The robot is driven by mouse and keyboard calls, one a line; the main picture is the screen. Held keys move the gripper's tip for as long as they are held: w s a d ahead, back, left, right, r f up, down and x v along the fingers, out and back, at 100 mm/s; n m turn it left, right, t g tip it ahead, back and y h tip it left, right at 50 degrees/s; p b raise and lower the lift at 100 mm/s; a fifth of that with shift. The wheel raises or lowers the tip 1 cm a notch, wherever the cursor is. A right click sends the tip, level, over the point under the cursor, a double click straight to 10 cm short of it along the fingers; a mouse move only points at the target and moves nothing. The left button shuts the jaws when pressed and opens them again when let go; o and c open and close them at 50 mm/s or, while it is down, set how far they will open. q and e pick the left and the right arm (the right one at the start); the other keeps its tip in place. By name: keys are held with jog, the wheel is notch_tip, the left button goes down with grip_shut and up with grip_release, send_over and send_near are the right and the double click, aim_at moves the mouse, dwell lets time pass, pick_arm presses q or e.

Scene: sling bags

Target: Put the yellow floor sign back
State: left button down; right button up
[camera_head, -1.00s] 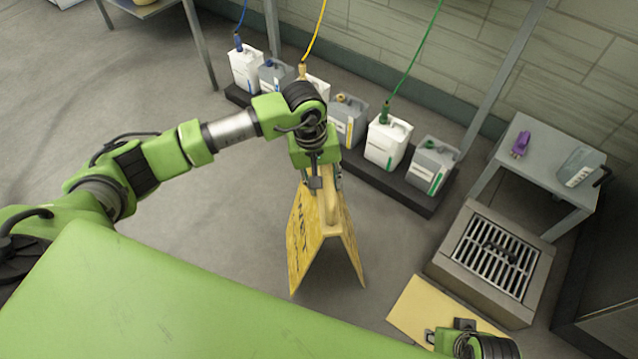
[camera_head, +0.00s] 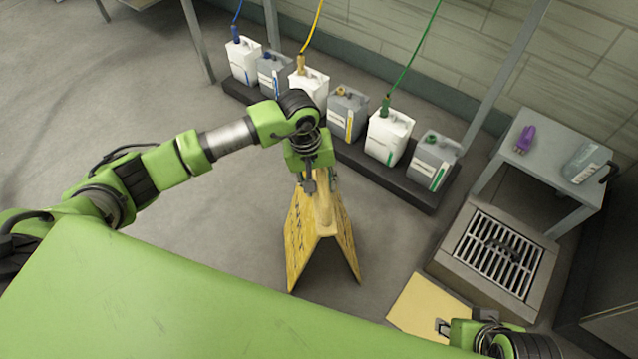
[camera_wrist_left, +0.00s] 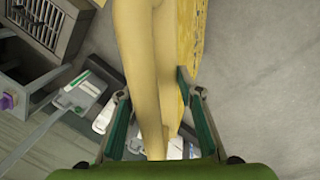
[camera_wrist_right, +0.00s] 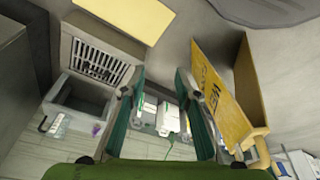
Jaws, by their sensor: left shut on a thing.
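The yellow floor sign (camera_head: 322,235) stands open like a tent below my left gripper (camera_head: 318,180), in the middle of the head view. My left gripper is shut on its top handle. The handle (camera_wrist_left: 150,80) runs between the fingers in the left wrist view. I cannot tell whether the sign's feet touch the floor. A flat yellow patch (camera_head: 425,305) lies on the floor to the right. My right gripper (camera_head: 445,328) is low at the right by this patch. In the right wrist view its fingers are apart and empty, with the sign (camera_wrist_right: 222,95) to their right.
A row of jugs (camera_head: 388,137) with coloured hoses stands on a dark low platform (camera_head: 410,190) by the wall. A floor drain (camera_head: 497,255) lies right of the sign. A small grey table (camera_head: 545,150) holds a purple item (camera_head: 525,139) and a clear jug (camera_head: 585,163). Floor left of the sign is clear.

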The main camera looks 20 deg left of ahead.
jog(key=shift+f, duration=0.1)
pick_arm(q)
jog(key=c, duration=1.4)
grip_release()
jog(key=shift+f, duration=0.1)
jog(key=shift+c, duration=0.2)
jog(key=shift+r, duration=0.4)
notch_tip(320, 180, up, 11)
jog(key=a+p, duration=0.1)
jog(key=shift+s+a+r+p, duration=0.2)
jog(key=shift+s+a+p, duration=0.15)
jog(key=shift+s, duration=0.1)
pick_arm(e)
jog(key=x, duration=0.5)
jog(key=shift+s+a+f, duration=0.1)
jog(key=shift+f, duration=0.3)
